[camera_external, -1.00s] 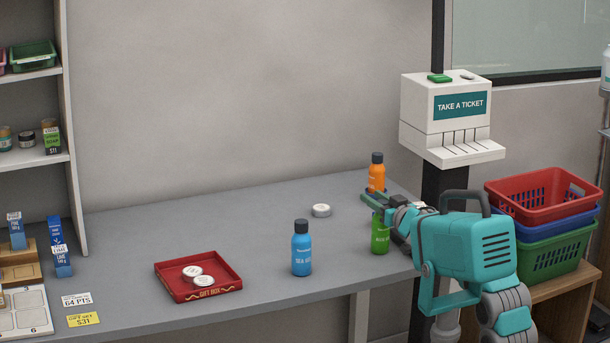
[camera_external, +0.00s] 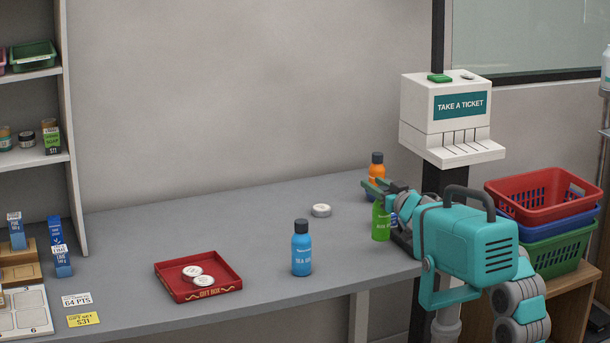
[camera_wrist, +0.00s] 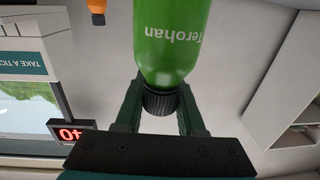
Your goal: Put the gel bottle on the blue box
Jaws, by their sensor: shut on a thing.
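A green bottle (camera_external: 380,222) is at the right part of the grey counter, and its green body with part of a label fills the top middle of the wrist view (camera_wrist: 172,40). My gripper (camera_external: 376,191) is shut on its dark cap, with a finger on each side in the wrist view (camera_wrist: 159,105). The bottle hangs upright, slightly above the counter. Its label is too small to read as gel. Small blue boxes stand at the far left, one at the back (camera_external: 56,231), one in front (camera_external: 62,262) and one on the left (camera_external: 17,236).
A blue bottle (camera_external: 302,250) and a red gift tray (camera_external: 200,293) with white tins stand between my gripper and the blue boxes. A white tin (camera_external: 321,210) lies behind. An orange bottle (camera_external: 376,166) is close behind my gripper. The back middle of the counter (camera_external: 200,225) is clear.

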